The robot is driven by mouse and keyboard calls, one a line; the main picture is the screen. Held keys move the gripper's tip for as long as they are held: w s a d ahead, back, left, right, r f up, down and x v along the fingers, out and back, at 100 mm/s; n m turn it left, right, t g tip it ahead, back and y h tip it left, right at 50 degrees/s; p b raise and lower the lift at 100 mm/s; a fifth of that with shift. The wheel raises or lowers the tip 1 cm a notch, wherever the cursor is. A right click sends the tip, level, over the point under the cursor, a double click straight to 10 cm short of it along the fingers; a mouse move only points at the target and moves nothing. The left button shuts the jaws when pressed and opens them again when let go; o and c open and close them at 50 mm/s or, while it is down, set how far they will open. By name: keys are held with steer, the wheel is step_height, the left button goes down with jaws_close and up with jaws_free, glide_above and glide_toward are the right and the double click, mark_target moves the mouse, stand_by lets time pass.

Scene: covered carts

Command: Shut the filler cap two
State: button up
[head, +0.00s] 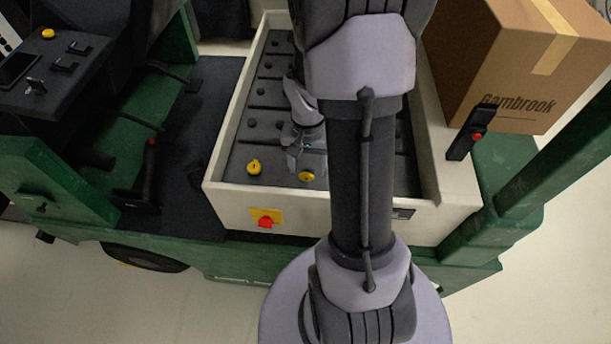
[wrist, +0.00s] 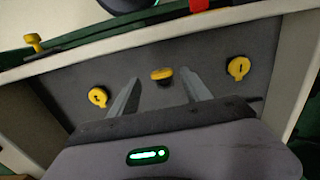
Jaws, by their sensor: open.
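In the wrist view three yellow filler caps stand in a row on the dark battery top. The left cap (wrist: 97,96) bears a small mark like a 2, and the right cap (wrist: 238,68) a single stroke; both show round faces. The middle cap (wrist: 161,74) is seen edge-on, with a dark part under it. My gripper (wrist: 159,82) is open and empty, its fingers on either side of the middle cap in the picture; contact cannot be told. In the head view my gripper (head: 293,160) is above the battery top, near two yellow caps; my arm hides part of the row.
The pale tray wall (head: 235,203) surrounds the battery, with a red switch (head: 265,222) on its front. A cardboard box (head: 530,70) stands at the right, near a black lever (head: 471,133) with a red button. The green cart seat area (head: 125,110) lies left.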

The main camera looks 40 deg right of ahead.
mark_target(306, 173)
step_height(306, 173, down, 3)
steer(key=shift+w+f+b, duration=0.1)
steer(key=shift+f+b, duration=0.05)
steer(key=shift+b, duration=0.25)
steer(key=shift+a, duration=0.1)
jaws_close()
